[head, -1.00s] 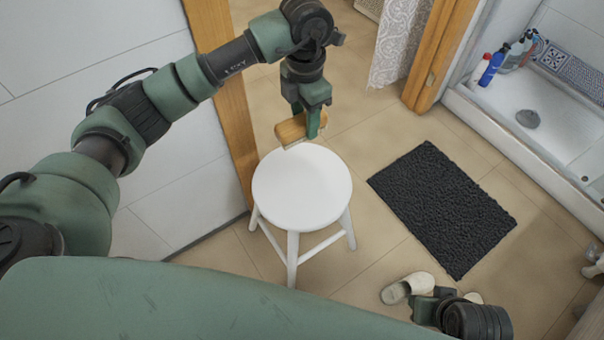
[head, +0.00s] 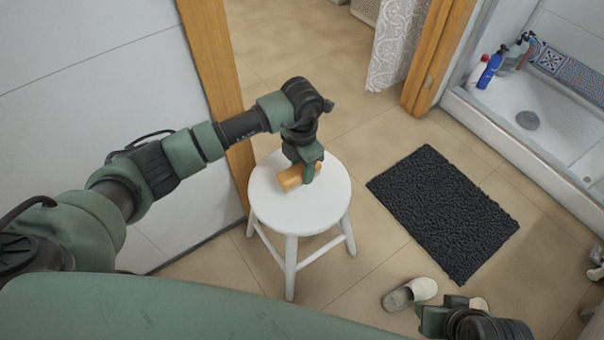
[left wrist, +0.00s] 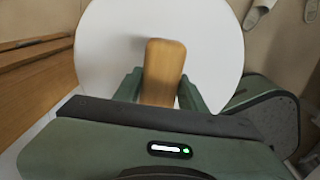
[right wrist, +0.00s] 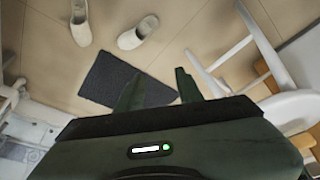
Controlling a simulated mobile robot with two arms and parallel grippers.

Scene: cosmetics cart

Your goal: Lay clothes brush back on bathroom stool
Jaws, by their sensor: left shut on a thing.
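The white round bathroom stool (head: 300,211) stands beside the wooden door post. My left gripper (head: 312,176) is over its seat, fingers pointing down, shut on the wooden clothes brush (head: 290,178). The brush is at or just above the seat; I cannot tell if it touches. In the left wrist view the brush (left wrist: 164,72) lies between the two fingers with the white seat (left wrist: 110,50) behind it. Its bristles are hidden. My right gripper (right wrist: 155,92) is open and empty in the right wrist view, with fingers apart; the stool (right wrist: 292,105) shows at that view's right.
A dark mat (head: 442,212) lies on the tiled floor right of the stool. Slippers (head: 410,294) lie near my right arm. A shower tray with bottles (head: 490,70) is at the upper right. The wooden door post (head: 222,90) stands close behind the stool's left side.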

